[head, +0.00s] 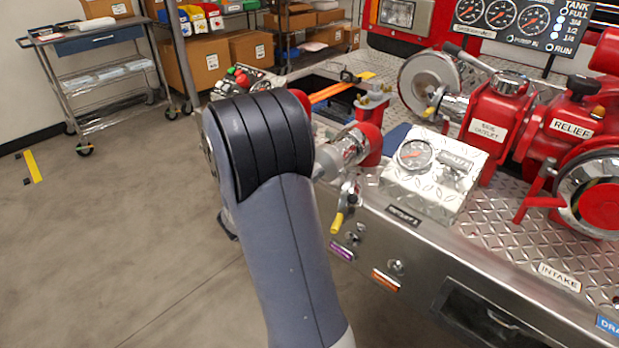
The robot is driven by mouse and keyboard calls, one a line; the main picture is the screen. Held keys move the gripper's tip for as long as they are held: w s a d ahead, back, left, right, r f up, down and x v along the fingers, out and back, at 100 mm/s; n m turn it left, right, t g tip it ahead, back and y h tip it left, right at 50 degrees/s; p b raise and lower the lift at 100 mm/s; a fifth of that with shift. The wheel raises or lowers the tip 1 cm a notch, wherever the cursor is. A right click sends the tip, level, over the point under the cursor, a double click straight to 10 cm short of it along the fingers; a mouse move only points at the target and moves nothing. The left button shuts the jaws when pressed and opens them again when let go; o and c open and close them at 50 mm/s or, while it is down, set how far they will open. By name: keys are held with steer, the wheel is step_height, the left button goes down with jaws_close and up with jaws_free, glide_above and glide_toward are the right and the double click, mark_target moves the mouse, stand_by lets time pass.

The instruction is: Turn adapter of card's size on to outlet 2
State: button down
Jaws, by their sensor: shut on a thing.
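My arm's dark elbow and grey link fill the middle of the head view, and my gripper is hidden behind them. A silver round fitting with a red collar (346,148) sticks out to the right of my arm, at the panel's left end. I cannot tell whether it is an outlet alone or has an adapter on it. A yellow-tipped lever (340,215) hangs below it. A tread-plate box with a gauge (415,154) stands right of it, above a dark label plate (403,216) that is hard to read. No size card is clearly visible.
A tray with red and green small parts (240,78) lies behind my arm. Red valves marked side outlet (488,128) and relief (574,128) stand on the tread-plate deck at right. A metal cart (100,75) stands far left.

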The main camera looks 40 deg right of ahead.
steer(key=shift+w+a+f+m+b, duration=0.1)
steer(key=shift+f+m+b, duration=0.05)
steer(key=shift+m+b, duration=0.65)
steer(key=shift+f+m+b, duration=0.15)
steer(key=shift+m+b, duration=0.45)
steer(key=shift+b, duration=0.25)
steer(key=c, duration=1.3)
jaws_free()
steer(key=shift+w+a+r, duration=0.1)
steer(key=shift+c, duration=0.2)
steer(key=o, duration=0.7)
steer(key=shift+r, duration=0.1)
steer(key=shift+s+a+p, duration=0.2)
steer(key=shift+a, duration=1.5)
steer(key=shift+s+a+p, duration=0.2)
steer(key=shift+a, duration=1.45)
